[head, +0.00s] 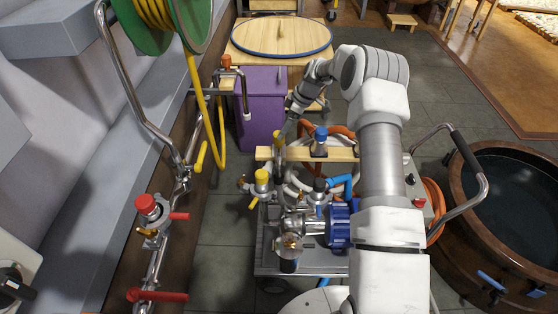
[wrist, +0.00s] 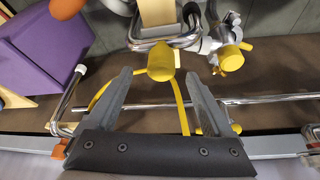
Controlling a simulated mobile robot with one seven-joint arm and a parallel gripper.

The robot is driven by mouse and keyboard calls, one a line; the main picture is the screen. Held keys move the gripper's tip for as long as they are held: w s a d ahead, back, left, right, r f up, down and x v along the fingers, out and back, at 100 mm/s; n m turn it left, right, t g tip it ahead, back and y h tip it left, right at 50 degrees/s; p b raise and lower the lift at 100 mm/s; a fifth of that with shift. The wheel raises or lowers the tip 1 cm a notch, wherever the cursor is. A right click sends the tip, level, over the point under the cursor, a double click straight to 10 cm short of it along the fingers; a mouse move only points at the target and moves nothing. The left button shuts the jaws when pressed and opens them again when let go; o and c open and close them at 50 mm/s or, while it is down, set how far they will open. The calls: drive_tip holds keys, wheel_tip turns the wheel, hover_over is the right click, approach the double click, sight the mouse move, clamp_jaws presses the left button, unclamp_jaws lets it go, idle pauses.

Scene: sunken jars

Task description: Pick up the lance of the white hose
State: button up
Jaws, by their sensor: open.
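A wooden bar (head: 330,154) runs across the cart, with a yellow-topped piece (head: 279,138) and a blue-topped piece (head: 320,134) standing at it. The white hose (head: 293,183) lies coiled below the bar, partly hidden by fittings and my arm. The yellow-topped piece may be its lance; I cannot trace the join. My gripper (head: 284,130) is close to the yellow top, pointing down. In the wrist view, my gripper (wrist: 157,76) is open, with a yellow rounded end (wrist: 161,62) showing between its fingertips; contact is not visible.
The cart carries a blue-ended pump (head: 338,226) and valves with a yellow knob (head: 261,175). An orange hose (head: 342,132) is beside the white coil. Left are wall pipes with red handles (head: 157,295); behind is a purple bin (head: 262,100); right is a wooden tub (head: 475,180).

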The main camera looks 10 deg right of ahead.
drive_tip(key=shift+b+x, duration=1.2)
drive_tip(key=shift+x, duration=1.9)
drive_tip(key=shift+a+r, duration=0.1)
drive_tip(key=shift+a, duration=0.1)
drive_tip(key=shift+c, duration=0.3)
drive_tip(key=shift+r, duration=0.1)
clamp_jaws()
